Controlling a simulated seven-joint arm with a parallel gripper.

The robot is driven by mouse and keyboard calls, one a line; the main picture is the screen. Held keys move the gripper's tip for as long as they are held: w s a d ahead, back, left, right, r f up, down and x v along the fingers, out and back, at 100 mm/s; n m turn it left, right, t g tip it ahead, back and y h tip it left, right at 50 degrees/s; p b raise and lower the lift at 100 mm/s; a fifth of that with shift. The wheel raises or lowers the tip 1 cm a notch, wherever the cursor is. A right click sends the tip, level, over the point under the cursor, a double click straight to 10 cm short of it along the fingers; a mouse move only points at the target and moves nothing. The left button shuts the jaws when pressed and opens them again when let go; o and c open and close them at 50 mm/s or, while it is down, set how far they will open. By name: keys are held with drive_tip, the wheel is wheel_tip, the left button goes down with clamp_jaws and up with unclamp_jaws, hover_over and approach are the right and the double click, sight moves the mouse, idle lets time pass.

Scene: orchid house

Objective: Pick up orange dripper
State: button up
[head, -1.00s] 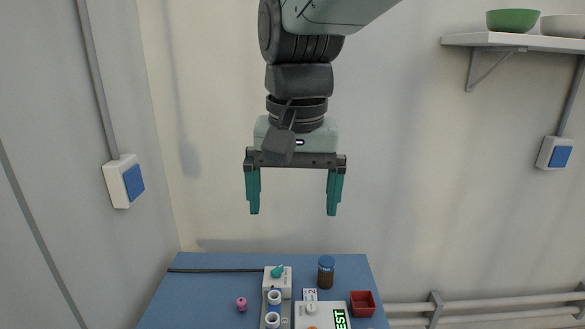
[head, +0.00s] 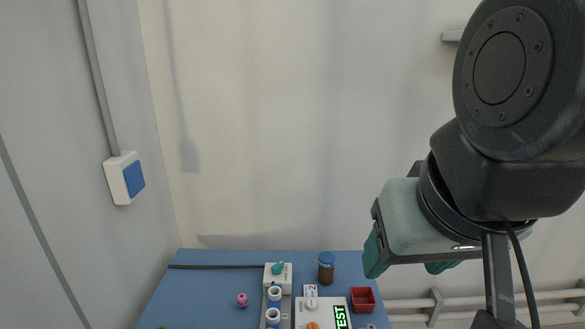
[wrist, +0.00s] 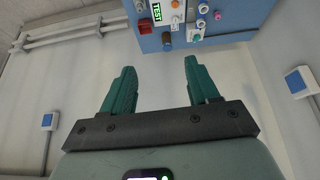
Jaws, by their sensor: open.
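I cannot make out an orange dripper for sure in either view. A small orange round part (head: 312,325) shows on the white device with the green TEST display, and also in the wrist view (wrist: 176,4); it looks like a knob. A teal dripper-like piece (head: 277,268) sits on a white box at the back of the blue table. My gripper (head: 406,268) is at the right, in front of the wall and above the table's height, tilted. In the wrist view its two teal fingers (wrist: 159,66) are spread, with nothing between them.
The blue table (head: 205,285) also holds a brown bottle with blue cap (head: 326,268), a red tray (head: 363,299), a small pink piece (head: 242,300) and white-blue rings (head: 274,294). The table's near part is cut off. Pipes (head: 410,303) run along the right wall.

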wheel_tip(320, 180, up, 25)
drive_tip(key=w+a+m+g+y, duration=0.4)
drive_tip(key=w+m+y, duration=0.9)
drive_tip(key=m, duration=0.7)
wheel_tip(320, 180, down, 54)
drive_tip(key=x, duration=1.1)
drive_tip(key=shift+r+t, duration=0.1)
drive_tip(key=shift+t, duration=0.2)
clamp_jaws()
